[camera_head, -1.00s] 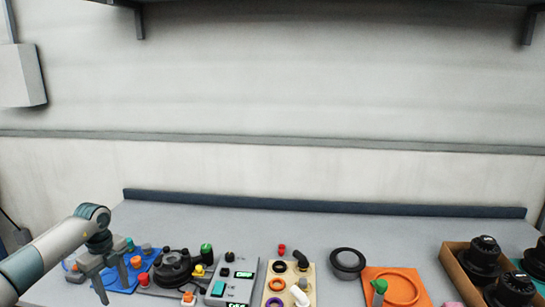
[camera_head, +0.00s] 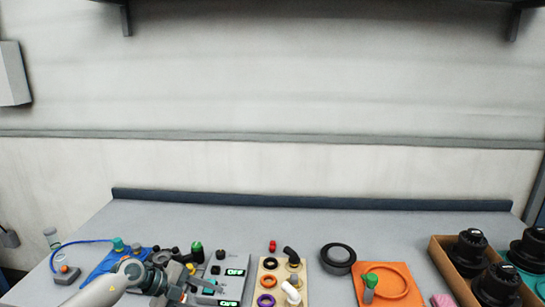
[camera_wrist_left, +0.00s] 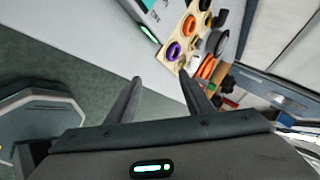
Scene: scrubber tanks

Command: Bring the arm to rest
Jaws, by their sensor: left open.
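My left arm (camera_head: 108,288) comes in from the lower left in the head view. That view looks past the fingers at the grey table (camera_wrist_left: 150,70) and the floor. My right gripper is not in view.
Along the table are a blue mat (camera_head: 108,263), a grey control panel (camera_head: 233,268) with displays reading OFF, a beige board (camera_head: 268,264) with rings, a black round part (camera_head: 338,254), an orange plate (camera_head: 370,293) and a cardboard box (camera_head: 438,254). The table's back strip is clear.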

